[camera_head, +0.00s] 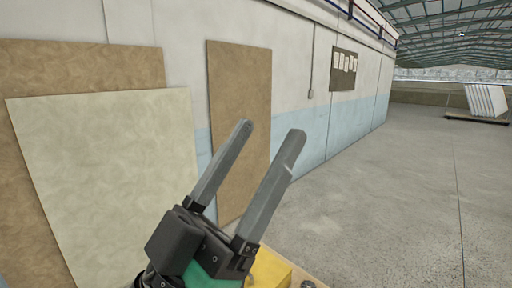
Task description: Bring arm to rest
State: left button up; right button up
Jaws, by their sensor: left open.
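My left gripper (272,131) shows in the lower middle of the head view. Its two long grey fingers point up and to the right, well apart, with nothing between them. The dark gripper body, with a green part, is at the bottom edge. My right gripper is not in view. No bathtub shell can be made out near the gripper.
Brown boards (85,62) and a pale board (105,165) lean against the wall at left. Another brown board (238,90) stands behind the gripper. A yellow object (268,270) is partly hidden below the gripper. White panels (486,101) stand far right. The grey floor (390,190) is clear.

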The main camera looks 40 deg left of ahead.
pick_arm(q)
notch_tip(320, 180, up, 23)
jog(key=p, duration=2.2)
jog(key=shift+s, duration=0.35)
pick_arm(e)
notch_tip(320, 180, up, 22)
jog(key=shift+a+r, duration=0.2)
